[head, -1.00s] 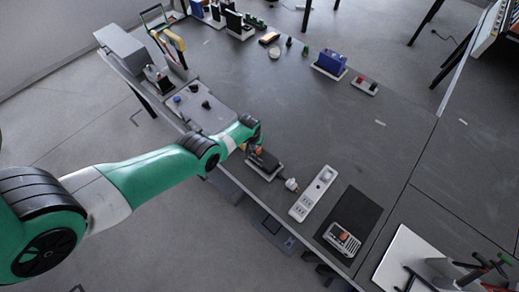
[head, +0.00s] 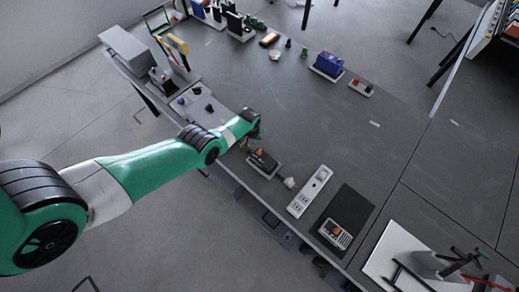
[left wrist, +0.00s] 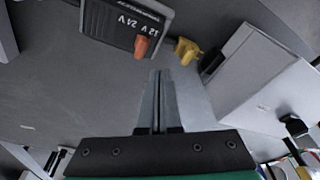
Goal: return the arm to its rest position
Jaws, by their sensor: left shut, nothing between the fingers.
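My left arm comes in from the left in the head view, and its gripper (head: 256,136) is over the near edge of the table. In the left wrist view the two fingers (left wrist: 160,76) lie together, shut and empty. Just beyond the fingertips is a dark device (left wrist: 112,22) with "12 V 24 V" lettering and an orange knob (left wrist: 146,40). In the head view this device (head: 266,162) sits just below the gripper. My right gripper is in neither view.
A power strip (head: 310,190) and a dark mat (head: 352,208) with a handheld meter (head: 336,232) lie to the right. A grey plate (head: 203,106) with black knobs is to the left. The middle of the table (head: 300,110) is clear.

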